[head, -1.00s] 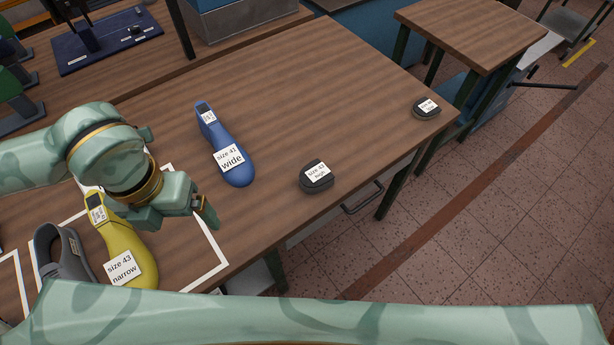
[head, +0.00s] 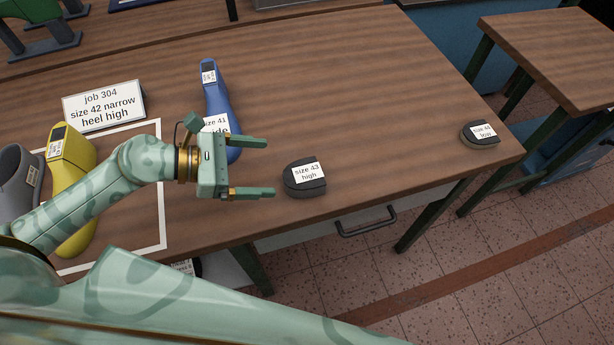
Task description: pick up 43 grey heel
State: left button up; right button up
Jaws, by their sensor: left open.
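The dark grey heel (head: 304,188) lies on the wooden bench near its front edge, with a white label reading "size 43 high". My left gripper (head: 270,168) is open and empty just left of this heel, its two fingers pointing toward it and apart from it. A second dark grey heel (head: 474,135) lies at the bench's right corner; its label looks like "size 41 low", but the print is small. My right gripper is not in view.
A blue last (head: 212,96) lies behind my left gripper, partly hidden by it. A job card (head: 104,105) stands behind. The bench (head: 370,90) is clear between the heels.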

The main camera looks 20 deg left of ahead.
aim_at(304, 173)
pick_arm(q)
jog(key=x, duration=0.5)
jog(key=shift+d, duration=0.25)
jog(key=x, duration=0.6)
jog(key=shift+s+f+b, duration=0.3)
jog(key=shift+b, duration=0.05)
jog(key=shift+a, duration=0.1)
jog(key=c, duration=1.1)
